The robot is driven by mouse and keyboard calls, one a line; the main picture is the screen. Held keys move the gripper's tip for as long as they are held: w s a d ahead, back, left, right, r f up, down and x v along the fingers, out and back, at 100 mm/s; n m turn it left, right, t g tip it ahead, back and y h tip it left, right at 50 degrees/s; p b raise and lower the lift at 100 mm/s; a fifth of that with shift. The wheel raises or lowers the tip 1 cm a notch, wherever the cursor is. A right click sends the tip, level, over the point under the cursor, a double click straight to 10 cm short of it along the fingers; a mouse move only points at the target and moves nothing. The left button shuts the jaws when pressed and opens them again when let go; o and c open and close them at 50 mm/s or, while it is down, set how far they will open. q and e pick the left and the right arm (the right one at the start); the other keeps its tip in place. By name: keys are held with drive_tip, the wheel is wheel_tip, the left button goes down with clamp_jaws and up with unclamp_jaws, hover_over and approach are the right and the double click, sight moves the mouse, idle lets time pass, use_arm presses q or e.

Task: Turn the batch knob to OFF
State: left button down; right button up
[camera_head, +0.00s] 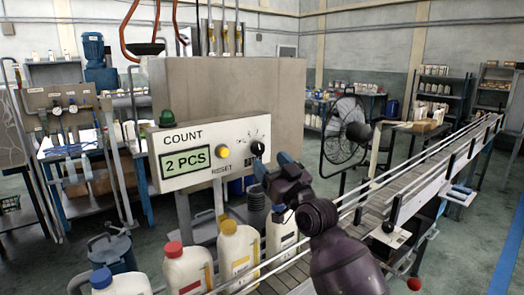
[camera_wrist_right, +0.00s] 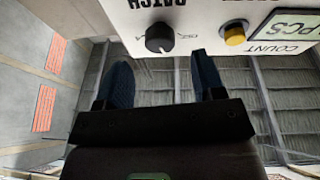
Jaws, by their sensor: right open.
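The batch knob (camera_head: 257,148) is a black dial at the right end of the white control panel (camera_head: 190,190). It also shows in the right wrist view (camera_wrist_right: 159,38), where the picture is upside down and the panel lettering is inverted. My right gripper (camera_head: 272,163) is just below and right of the knob, with its blue fingers open and empty. In the wrist view the two fingers (camera_wrist_right: 160,72) point toward the knob, which lies beyond the gap between them, apart from both. Which mark the knob points at is too small to read. My left gripper is out of view.
The panel has a yellow RESET button (camera_head: 222,151) and a COUNT display (camera_head: 186,163) reading 2 PCS. A green lamp (camera_head: 167,118) sits on top. Several capped bottles (camera_head: 238,255) stand below on the conveyor (camera_head: 400,190), which runs back right. A black fan (camera_head: 345,130) stands behind.

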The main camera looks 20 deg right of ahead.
sight(260, 151)
drive_tip(key=shift+p+x, duration=0.35)
drive_tip(key=shift+x, duration=1.9)
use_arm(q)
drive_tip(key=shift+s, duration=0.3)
use_arm(e)
drive_tip(key=c, duration=0.9)
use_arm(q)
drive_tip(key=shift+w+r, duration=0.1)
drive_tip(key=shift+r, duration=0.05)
